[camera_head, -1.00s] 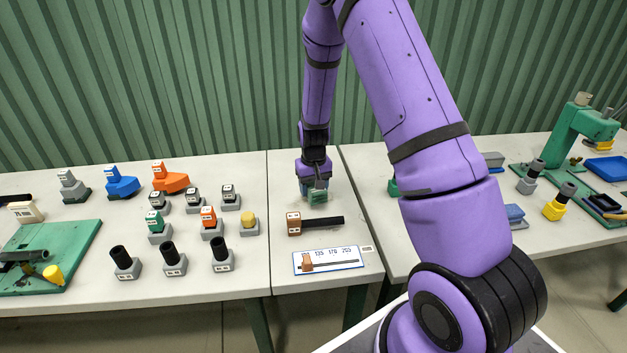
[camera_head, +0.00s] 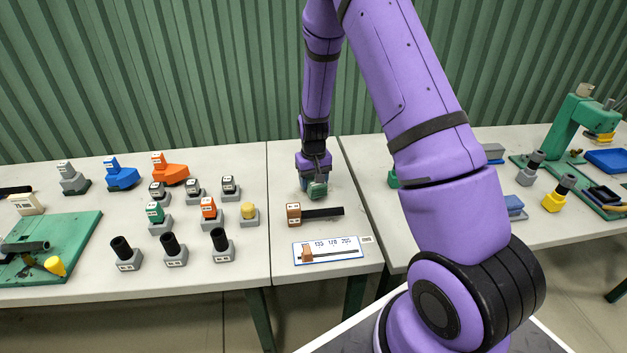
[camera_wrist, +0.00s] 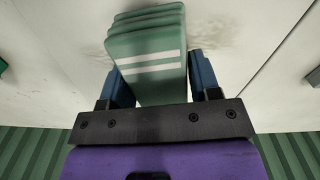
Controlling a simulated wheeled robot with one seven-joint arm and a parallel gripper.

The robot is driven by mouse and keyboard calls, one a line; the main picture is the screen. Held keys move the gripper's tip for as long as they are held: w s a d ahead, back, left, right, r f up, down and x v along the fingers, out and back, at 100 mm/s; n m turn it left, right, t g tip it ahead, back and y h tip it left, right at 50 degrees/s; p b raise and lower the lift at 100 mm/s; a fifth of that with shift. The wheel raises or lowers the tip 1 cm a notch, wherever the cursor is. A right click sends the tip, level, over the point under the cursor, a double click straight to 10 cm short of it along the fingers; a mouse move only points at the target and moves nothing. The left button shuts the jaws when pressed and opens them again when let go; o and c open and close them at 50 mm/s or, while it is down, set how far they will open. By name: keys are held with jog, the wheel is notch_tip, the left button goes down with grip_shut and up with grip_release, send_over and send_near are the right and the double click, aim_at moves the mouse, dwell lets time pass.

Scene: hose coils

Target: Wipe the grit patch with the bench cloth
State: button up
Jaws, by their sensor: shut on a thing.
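The bench cloth (camera_wrist: 146,62) is a folded green pad with two white stripes. My gripper (camera_wrist: 150,80) is shut on it, with a blue finger on each side. In the head view the cloth (camera_head: 317,189) and my gripper (camera_head: 315,180) are low over the middle bench section, behind the small brown block. I cannot tell whether the cloth touches the bench top. The grit patch (camera_wrist: 120,22) shows in the wrist view as faint brownish smudges on the pale bench, beyond and beside the cloth. The cloth hides part of it.
A brown block with a dark bar (camera_head: 322,213) and a white scale card (camera_head: 330,250) lie in front of my gripper. Several grey-based holders (camera_head: 221,245) stand to the left. A green press (camera_head: 570,130) stands at the far right.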

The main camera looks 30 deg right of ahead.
aim_at(330, 190)
jog(key=shift+s+d, duration=0.7)
jog(key=shift+d, duration=0.95)
jog(key=shift+s+d, duration=0.65)
jog(key=shift+d, duration=0.95)
jog(key=shift+s+d, duration=0.7)
jog(key=shift+d, duration=0.95)
jog(key=shift+f, duration=0.9)
jog(key=shift+w+a, duration=0.35)
jog(key=shift+a, duration=0.5)
jog(key=shift+w+a, duration=0.3)
jog(key=shift+a, duration=0.5)
jog(key=shift+w+a, duration=0.35)
jog(key=shift+a, duration=0.5)
jog(key=shift+w+a, duration=0.1)
jog(key=shift+w+a, duration=0.3)
jog(key=shift+a, duration=0.45)
jog(key=shift+w+a, duration=0.35)
jog(key=shift+a, duration=0.45)
jog(key=shift+w+a, duration=0.3)
jog(key=shift+a, duration=0.45)
jog(key=shift+a, duration=0.15)
